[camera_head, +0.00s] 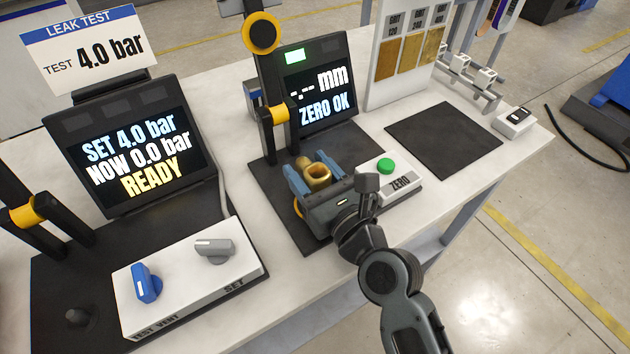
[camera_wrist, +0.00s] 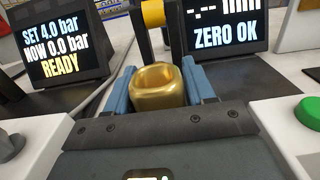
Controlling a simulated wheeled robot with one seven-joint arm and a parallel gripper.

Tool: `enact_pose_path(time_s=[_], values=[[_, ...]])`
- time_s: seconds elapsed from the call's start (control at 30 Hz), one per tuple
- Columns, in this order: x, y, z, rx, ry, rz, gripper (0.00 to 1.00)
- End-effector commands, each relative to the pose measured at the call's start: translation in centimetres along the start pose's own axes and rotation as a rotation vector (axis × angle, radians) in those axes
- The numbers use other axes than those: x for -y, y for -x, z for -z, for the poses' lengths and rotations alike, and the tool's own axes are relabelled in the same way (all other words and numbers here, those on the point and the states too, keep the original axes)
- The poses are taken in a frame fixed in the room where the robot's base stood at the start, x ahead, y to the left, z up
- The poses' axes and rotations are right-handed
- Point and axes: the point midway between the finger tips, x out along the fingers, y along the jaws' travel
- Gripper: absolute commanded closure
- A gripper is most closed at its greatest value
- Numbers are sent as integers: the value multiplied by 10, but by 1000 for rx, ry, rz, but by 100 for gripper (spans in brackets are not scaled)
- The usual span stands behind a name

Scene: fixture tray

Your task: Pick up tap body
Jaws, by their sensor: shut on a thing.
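The tap body (camera_head: 317,175) is a brass-coloured piece with a round opening facing up. It sits between the two blue fingers of my gripper (camera_head: 308,177), over the black base of the measuring station. In the wrist view the tap body (camera_wrist: 159,87) is between the blue fingers of my gripper (camera_wrist: 162,88), which press on its left and right sides. My gripper is shut on it. The lower part of the tap body is hidden behind my gripper's body, so I cannot tell whether it touches the base.
A black upright with yellow parts (camera_head: 261,33) stands close behind. A screen reading ZERO OK (camera_head: 320,90) stands behind right. The ZERO box with its green button (camera_head: 386,165) is close right. The leak test unit (camera_head: 130,140) stands left. A dark mat (camera_head: 443,139) lies empty at right.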

Motion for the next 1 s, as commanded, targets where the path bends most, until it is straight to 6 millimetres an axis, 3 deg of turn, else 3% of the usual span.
enact_pose_path(time_s=[0.37,0.7,1.0], values=[[0,0,0,0,0,0,100],[0,0,-7,4,1,1,100],[1,0,-59,7,2,1,100]])
